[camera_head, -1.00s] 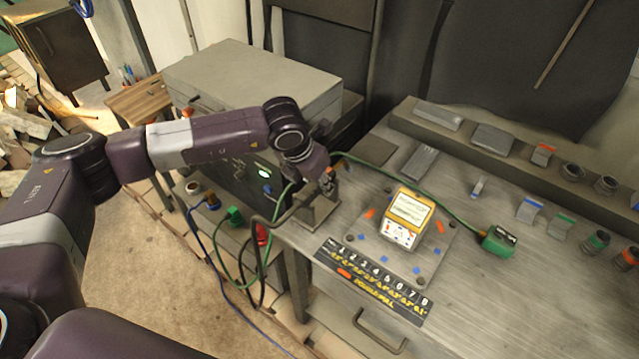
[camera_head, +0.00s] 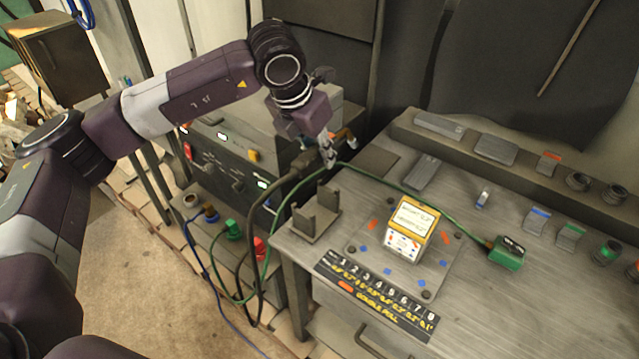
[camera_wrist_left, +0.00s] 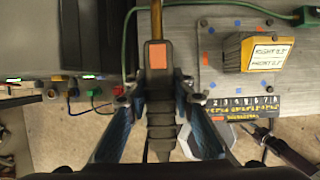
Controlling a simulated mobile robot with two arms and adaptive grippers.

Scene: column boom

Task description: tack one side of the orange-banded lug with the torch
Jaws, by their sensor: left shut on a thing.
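My left gripper (camera_head: 328,152) is shut on the torch (camera_head: 303,163), above the back left of the workbench. In the left wrist view the torch (camera_wrist_left: 160,100) lies between both fingers, with an orange patch on its dark body and a brass-coloured neck pointing away. The orange-banded lug (camera_head: 548,163) stands on the raised ledge at the back right, well away from the torch. A dark shape at the lower right of the left wrist view may be my right gripper (camera_wrist_left: 262,134); its jaws are unclear.
An empty bracket (camera_head: 313,222) stands at the bench's left corner. A yellow-framed display box (camera_head: 408,228) sits on a plate with orange and blue marks. A green cable runs to a green clamp (camera_head: 505,254). Blue-banded (camera_head: 537,219) and green-banded (camera_head: 570,236) lugs stand right.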

